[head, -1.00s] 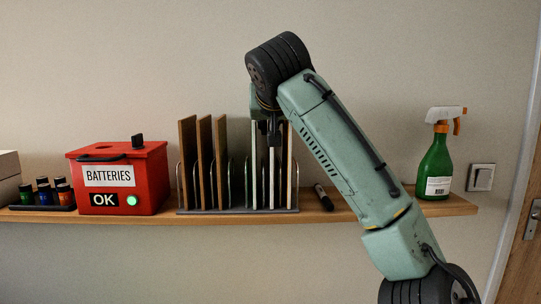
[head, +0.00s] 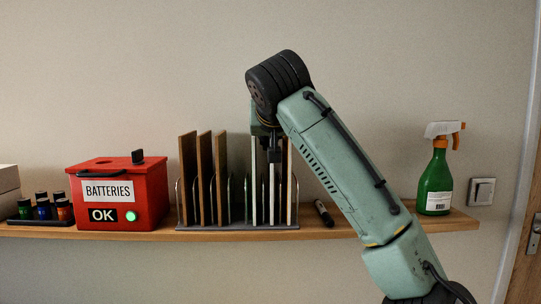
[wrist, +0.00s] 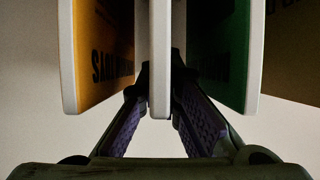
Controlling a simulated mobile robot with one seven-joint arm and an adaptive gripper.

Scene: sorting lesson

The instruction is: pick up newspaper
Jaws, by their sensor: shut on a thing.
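I see nothing that looks like a newspaper in either view. In the head view my gripper (head: 271,145) points down over the right half of a rack (head: 237,226) of upright boards. In the wrist view my gripper (wrist: 158,92) is shut on the middle white-edged board (wrist: 160,50), with a purple-padded finger on each side. That board's faces are hidden from me. An orange-faced board (wrist: 100,55) stands to its left and a green-faced board (wrist: 222,55) to its right, both with dark lettering partly cut off.
Brown boards (head: 187,180) stand in the rack's left half. On the shelf (head: 400,222) are a red batteries box (head: 120,195), small bottles (head: 44,208), a black marker (head: 323,213) and a green spray bottle (head: 436,185). A light switch (head: 481,192) and a door edge are at right.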

